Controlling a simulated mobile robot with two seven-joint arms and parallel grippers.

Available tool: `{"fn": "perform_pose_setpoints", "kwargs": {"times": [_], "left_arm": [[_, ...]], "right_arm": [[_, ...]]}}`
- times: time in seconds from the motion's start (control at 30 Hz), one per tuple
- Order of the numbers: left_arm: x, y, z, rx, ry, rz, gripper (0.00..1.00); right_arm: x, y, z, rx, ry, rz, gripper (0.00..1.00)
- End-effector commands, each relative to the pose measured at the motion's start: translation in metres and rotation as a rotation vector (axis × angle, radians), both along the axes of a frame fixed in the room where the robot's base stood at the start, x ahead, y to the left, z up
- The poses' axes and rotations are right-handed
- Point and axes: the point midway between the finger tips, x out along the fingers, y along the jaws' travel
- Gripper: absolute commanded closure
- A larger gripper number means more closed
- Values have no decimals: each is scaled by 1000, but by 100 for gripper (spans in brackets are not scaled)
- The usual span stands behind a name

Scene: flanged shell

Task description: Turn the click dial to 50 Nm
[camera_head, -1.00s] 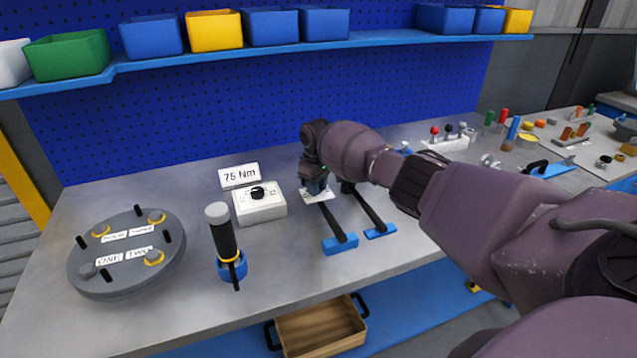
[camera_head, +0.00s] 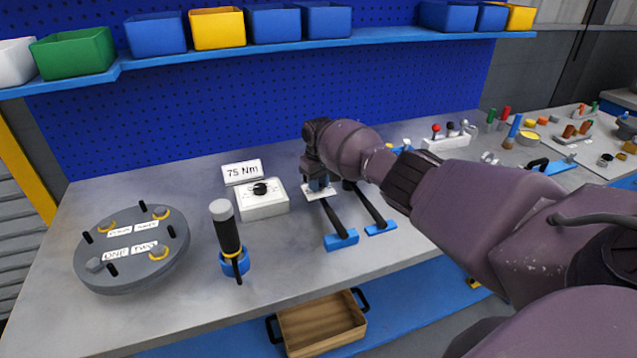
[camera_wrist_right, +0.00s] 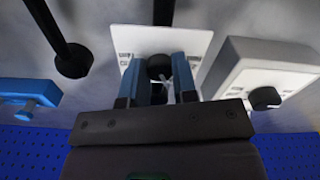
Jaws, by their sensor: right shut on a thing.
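My right gripper (camera_head: 318,188) is low over a flat white plate (camera_head: 312,196) on the bench. In the right wrist view its blue fingers (camera_wrist_right: 158,88) are shut on a dark round knob (camera_wrist_right: 160,66) that stands on this plate (camera_wrist_right: 122,64). Small dark markings show on the plate, too small to read. Left of it in the head view stands a white box (camera_head: 263,208) with a black dial (camera_head: 261,188) and a scale. A sign (camera_head: 242,172) behind the box reads 75 Nm. The box also shows in the right wrist view (camera_wrist_right: 262,66). My left gripper is out of view.
A black-handled tool stands in a blue holder (camera_head: 234,264). A round grey flange (camera_head: 130,262) lies at the left. A wooden tray (camera_head: 321,325) sits below the bench front.

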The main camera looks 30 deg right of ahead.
Motion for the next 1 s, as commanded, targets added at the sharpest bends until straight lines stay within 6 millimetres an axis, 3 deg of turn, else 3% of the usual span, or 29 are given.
{"fn": "perform_pose_setpoints", "kwargs": {"times": [0.03,0.2,0.57,1.0], "left_arm": [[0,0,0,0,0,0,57],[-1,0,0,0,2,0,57],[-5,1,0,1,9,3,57],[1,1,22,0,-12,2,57]], "right_arm": [[1,0,1,0,-2,1,71],[0,0,1,0,-2,1,48],[1,0,7,0,-3,1,48],[1,0,80,0,-5,1,48]]}}
